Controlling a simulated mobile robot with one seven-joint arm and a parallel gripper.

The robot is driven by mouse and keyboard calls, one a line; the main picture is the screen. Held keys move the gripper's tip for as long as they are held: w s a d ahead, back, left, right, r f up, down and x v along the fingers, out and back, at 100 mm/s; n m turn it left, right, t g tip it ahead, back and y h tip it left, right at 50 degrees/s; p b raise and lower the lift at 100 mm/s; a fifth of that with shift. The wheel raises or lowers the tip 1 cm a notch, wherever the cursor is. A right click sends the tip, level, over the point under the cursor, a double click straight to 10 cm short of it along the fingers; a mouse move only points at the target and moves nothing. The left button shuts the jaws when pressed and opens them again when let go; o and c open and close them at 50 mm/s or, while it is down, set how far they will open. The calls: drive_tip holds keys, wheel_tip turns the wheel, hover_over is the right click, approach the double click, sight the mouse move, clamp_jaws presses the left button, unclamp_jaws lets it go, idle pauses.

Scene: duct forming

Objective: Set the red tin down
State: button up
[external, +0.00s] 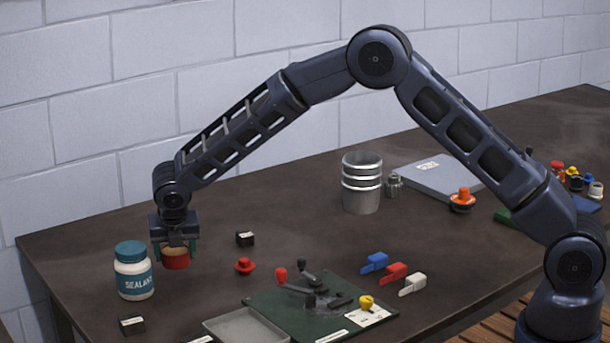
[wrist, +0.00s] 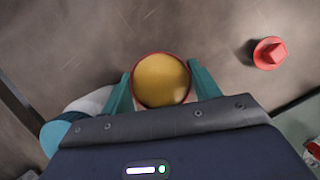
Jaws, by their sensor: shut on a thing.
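The red tin (external: 176,259) is a short red can, held between the fingers of my gripper (external: 175,250) at the left of the table. In the wrist view the tin (wrist: 161,80) shows a red rim around a yellow-brown top, with a teal finger of my gripper (wrist: 162,88) on each side. My gripper is shut on it. The tin looks upright. I cannot tell whether its bottom touches the table (external: 120,232) or hangs just above it.
A white sealant jar (external: 134,278) with a teal lid stands close left of the tin. A red knob (external: 245,265) and a black block (external: 244,239) lie to the right. A green board (external: 312,310) with levers and a grey tray (external: 245,328) are in front. Bare table lies behind the tin.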

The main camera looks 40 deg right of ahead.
sight(176, 266)
drive_tip(key=shift+f, duration=2)
drive_tip(key=o, duration=1.1)
drive_tip(key=shift+f, duration=0.15)
drive_tip(key=shift+o, duration=0.2)
